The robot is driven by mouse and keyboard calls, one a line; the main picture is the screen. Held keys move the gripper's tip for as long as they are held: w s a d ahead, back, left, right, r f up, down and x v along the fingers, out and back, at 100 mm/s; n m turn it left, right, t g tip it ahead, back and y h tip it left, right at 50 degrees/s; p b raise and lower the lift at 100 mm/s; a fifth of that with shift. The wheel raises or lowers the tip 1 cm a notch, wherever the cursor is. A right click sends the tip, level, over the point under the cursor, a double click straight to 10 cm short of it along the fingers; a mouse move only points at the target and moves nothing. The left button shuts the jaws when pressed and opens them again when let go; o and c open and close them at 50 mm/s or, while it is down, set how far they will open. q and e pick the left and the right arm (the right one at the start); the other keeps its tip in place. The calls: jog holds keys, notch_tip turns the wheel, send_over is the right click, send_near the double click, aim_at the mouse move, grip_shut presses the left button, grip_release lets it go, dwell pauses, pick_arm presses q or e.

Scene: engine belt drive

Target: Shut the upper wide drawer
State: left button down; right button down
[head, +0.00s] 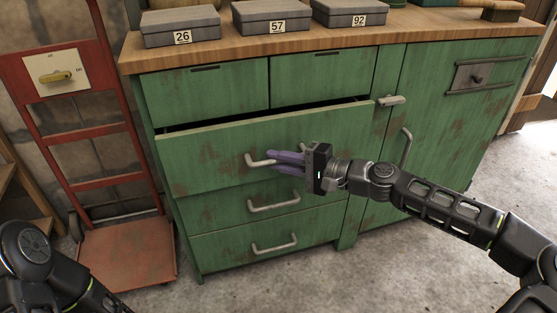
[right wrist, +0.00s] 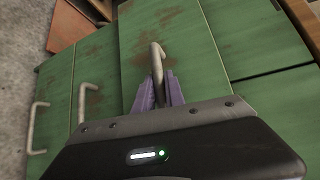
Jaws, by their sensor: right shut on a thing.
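The upper wide drawer (head: 215,162) is green with worn paint and stands partly open, with a dark gap along its top edge. It also shows in the right wrist view (right wrist: 190,45). Its pale bar handle (head: 256,162) is at the middle of its front. My right gripper (head: 272,160) is shut on this handle, its purple fingers on both sides of the bar in the right wrist view (right wrist: 160,92). Part of the handle is hidden by the fingers. My left arm shows at the lower left of the head view, but its gripper is out of the picture.
Two wide drawers below, the middle one (head: 215,212) and the bottom one (head: 220,250), look shut. Boxes numbered 26 (head: 180,22), 57 (head: 272,14) and 92 (head: 349,11) stand on the wooden top. A red hand truck (head: 125,250) stands at the left. Floor is clear in front.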

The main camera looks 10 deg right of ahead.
jog(key=w+p, duration=0.1)
jog(key=w, duration=0.2)
jog(key=shift+w, duration=0.25)
jog(key=c, duration=1.4)
grip_release()
jog(key=shift+w+a, duration=0.1)
